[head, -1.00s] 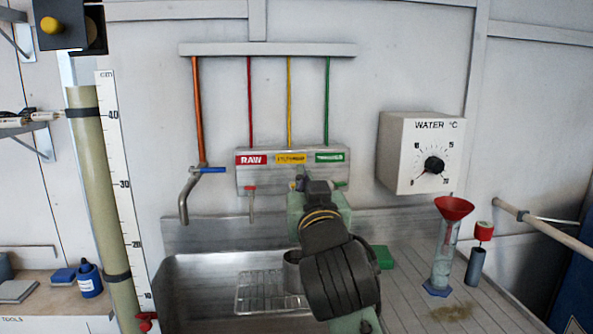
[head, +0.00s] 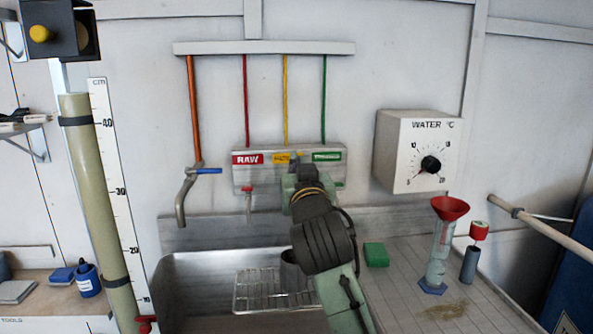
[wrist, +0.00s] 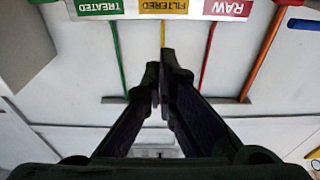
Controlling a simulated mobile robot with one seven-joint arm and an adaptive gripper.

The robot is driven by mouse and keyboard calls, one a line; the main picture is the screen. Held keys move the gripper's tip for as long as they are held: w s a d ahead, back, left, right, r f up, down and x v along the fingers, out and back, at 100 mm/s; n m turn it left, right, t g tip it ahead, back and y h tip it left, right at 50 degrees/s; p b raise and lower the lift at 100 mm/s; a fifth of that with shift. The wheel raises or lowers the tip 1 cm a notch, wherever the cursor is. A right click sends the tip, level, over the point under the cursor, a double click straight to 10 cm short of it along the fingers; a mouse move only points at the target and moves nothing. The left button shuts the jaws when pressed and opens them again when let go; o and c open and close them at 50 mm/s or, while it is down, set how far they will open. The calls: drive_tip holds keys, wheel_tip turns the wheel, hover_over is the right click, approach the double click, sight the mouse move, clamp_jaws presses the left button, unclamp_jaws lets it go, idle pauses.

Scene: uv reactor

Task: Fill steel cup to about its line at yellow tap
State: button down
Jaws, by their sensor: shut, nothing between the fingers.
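The steel cup (head: 289,273) stands on the wire rack in the sink, and my arm hides much of it. The yellow label (head: 281,158) is on the tap panel, with a yellow pipe (head: 285,100) above it. The yellow tap itself is hidden behind my gripper (head: 299,160). The wrist view is upside down and shows the yellow FILTERED label (wrist: 163,6) and yellow pipe (wrist: 163,35) beyond my fingertips. My gripper (wrist: 168,58) is shut and empty, raised in front of the panel near the yellow label. The cup's line and contents cannot be seen.
The wire rack (head: 250,294) lies in the sink (head: 190,290). A red RAW tap (head: 248,192) and a larger spout (head: 181,205) are at the left. A green block (head: 376,254) and a red funnel (head: 450,208) in a cylinder stand on the drainboard.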

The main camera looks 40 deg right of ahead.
drive_tip(key=p+x, duration=0.1)
drive_tip(key=x, duration=0.2)
drive_tip(key=shift+f, duration=0.1)
drive_tip(key=shift+s+a+f+p, duration=0.15)
drive_tip(key=shift+s+f+p, duration=0.05)
drive_tip(key=shift+f, duration=0.7)
drive_tip(key=shift+s+a+f+p, duration=0.15)
drive_tip(key=shift+f, duration=0.75)
drive_tip(key=shift+f, duration=0.1)
